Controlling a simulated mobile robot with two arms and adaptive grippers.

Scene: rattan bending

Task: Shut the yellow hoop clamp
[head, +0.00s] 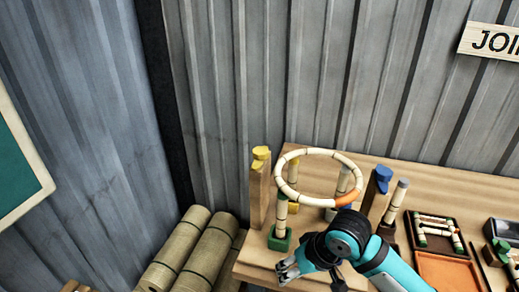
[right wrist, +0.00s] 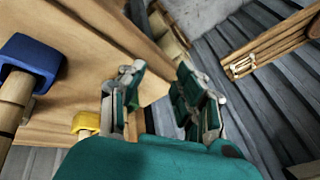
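The yellow hoop clamp (head: 261,155) sits on top of a wooden post (head: 258,195) at the left end of the bench in the head view; whether its jaw is open is too small to tell. A pale banded hoop (head: 290,163) with an orange section is held level above the bench on upright stubs, just right of that post. My right gripper (head: 287,270) is low at the bench's front left, below and in front of the hoop and apart from the clamp. In the right wrist view the right gripper (right wrist: 163,75) has its fingers apart with nothing between them. My left gripper is not shown.
A blue clamp (head: 382,178) tops a second post right of the hoop. A green socket (head: 281,240) stands near the gripper. Rolled mats (head: 181,240) stand left of the bench. Part trays (head: 440,232) lie to the right. A corrugated wall is close behind.

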